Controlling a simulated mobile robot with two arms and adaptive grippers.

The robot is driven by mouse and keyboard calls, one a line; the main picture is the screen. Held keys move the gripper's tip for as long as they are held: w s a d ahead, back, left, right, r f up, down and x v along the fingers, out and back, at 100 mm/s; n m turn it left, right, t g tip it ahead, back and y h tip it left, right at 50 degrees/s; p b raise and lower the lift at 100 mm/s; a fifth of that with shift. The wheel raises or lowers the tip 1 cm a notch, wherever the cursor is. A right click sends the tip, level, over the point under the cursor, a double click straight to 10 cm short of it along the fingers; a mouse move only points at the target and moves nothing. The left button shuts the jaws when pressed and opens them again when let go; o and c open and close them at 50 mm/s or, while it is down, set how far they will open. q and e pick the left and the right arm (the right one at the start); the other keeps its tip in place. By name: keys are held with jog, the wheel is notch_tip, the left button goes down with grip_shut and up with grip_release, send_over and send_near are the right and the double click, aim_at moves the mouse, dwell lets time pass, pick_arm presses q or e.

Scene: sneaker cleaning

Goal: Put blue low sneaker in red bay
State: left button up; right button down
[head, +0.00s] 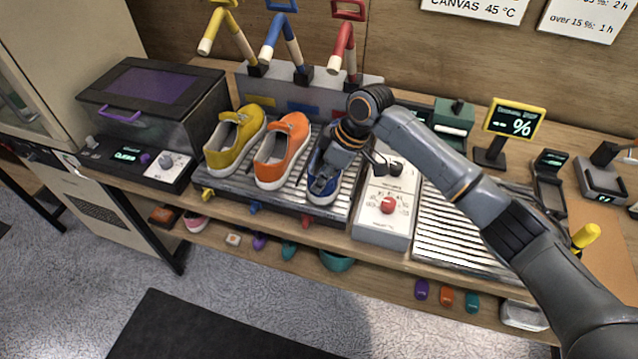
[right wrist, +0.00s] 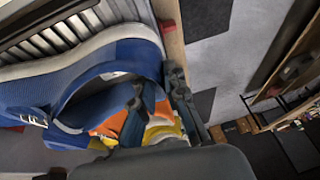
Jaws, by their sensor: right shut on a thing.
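The red bay shows by a red tab (head: 307,221) on the rack's front edge, in front of the sneaker. My left gripper is not in view.
A yellow shoe (head: 232,140) and an orange shoe (head: 281,152) stand left of the blue one. A white control box with a red knob (head: 388,205) stands close on the right. Yellow, blue and red posts rise behind. An empty slatted rack (head: 450,235) lies further right.

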jog(key=shift+w+f, duration=0.1)
jog(key=shift+f, duration=0.3)
dwell(0.7)
jog(key=c, duration=1.3)
grip_release()
jog(key=shift+f, duration=0.1)
jog(key=s+d+r+p, duration=0.1)
jog(key=r+p, duration=0.1)
jog(key=r, duration=0.3)
jog(key=s+d+r+p, duration=0.1)
jog(key=r+p, duration=0.1)
jog(key=r, duration=0.3)
jog(key=s+d+r+p, duration=0.1)
jog(key=r+p, duration=0.1)
jog(key=r, duration=0.4)
jog(key=shift+s+d+r, duration=0.1)
jog(key=shift+d, duration=0.25)
